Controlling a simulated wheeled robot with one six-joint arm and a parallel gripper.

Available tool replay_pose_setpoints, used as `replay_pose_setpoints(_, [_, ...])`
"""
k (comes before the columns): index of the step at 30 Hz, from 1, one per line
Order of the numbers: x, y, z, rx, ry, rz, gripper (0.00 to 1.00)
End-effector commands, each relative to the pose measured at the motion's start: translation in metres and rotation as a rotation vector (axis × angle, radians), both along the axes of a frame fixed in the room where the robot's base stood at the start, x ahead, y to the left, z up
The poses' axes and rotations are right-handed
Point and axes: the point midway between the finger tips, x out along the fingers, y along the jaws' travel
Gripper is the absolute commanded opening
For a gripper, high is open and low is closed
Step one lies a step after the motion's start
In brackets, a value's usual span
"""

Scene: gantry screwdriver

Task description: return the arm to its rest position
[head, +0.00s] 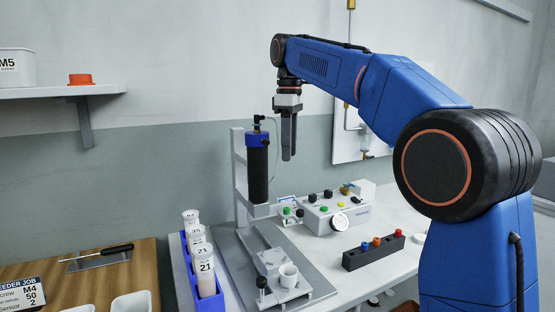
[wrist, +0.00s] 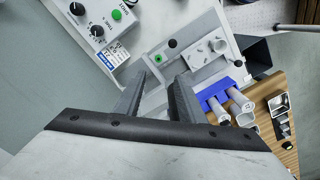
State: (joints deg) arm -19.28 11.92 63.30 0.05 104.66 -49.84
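My blue arm (head: 402,95) reaches up and to the left over the bench. My gripper (head: 287,157) hangs from its end, pointing down, in the air to the right of the black cylindrical screwdriver unit (head: 258,172). In the wrist view the two fingers of my gripper (wrist: 164,75) stand apart with a clear gap and nothing held between them. In the head view the fingers overlap, so the gap does not show there.
The screwdriver stand (head: 240,175) rises beside my gripper. A wall shelf (head: 60,92) is at left.

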Motion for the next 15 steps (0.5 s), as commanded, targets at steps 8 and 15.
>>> replay_pose_setpoints(8, [-0.049,-0.048,-0.011,0.023,-0.059,-0.179,0.36])
replay_pose_setpoints(15, [-0.102,-0.091,-0.038,0.051,-0.116,-0.366,0.36])
